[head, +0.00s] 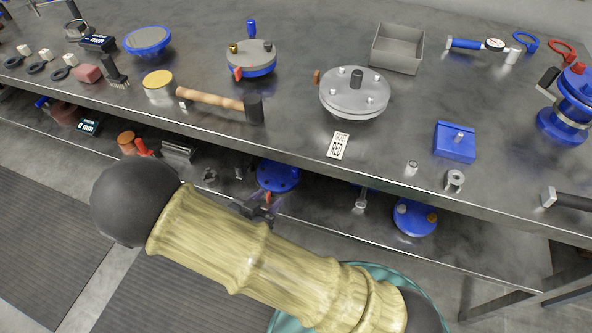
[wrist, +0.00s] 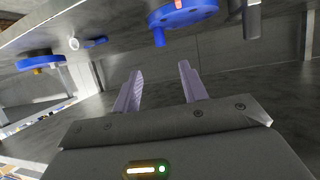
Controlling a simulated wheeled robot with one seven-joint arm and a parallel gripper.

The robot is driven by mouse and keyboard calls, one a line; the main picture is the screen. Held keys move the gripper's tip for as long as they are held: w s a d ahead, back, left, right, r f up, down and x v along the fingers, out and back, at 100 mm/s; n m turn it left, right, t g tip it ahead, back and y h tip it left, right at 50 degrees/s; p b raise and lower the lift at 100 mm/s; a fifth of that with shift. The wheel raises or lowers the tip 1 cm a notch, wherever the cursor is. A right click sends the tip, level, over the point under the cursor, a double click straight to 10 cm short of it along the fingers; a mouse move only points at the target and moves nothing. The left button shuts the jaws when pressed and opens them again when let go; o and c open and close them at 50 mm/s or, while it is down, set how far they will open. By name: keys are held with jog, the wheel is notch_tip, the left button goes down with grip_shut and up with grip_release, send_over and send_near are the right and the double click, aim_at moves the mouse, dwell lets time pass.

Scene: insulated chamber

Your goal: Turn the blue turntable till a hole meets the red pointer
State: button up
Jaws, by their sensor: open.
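The blue turntable (head: 279,175), a disc with small dark holes, is below the bench's front edge in the head view. The red pointer (head: 268,198) shows at its near side. In the wrist view the turntable (wrist: 190,15) is at the top, cut off by the frame, with a blue peg (wrist: 159,38) sticking out. A small red bit beside it may be the pointer. I cannot tell whether a hole meets it. My gripper (wrist: 158,73) is open and empty, its fingers apart from the turntable. In the head view my arm partly hides the gripper (head: 258,208).
Another blue disc (head: 415,218) with an orange knob is to the right on the lower level. A grey block (head: 178,151) lies left of the turntable. The bench top (head: 300,60) above carries a mallet, a bin and several devices. Open floor lies in front.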

aim_at(293, 173)
jog(key=b+x, duration=0.4)
jog(key=x, duration=1.3)
jog(key=shift+f, duration=0.15)
grip_shut()
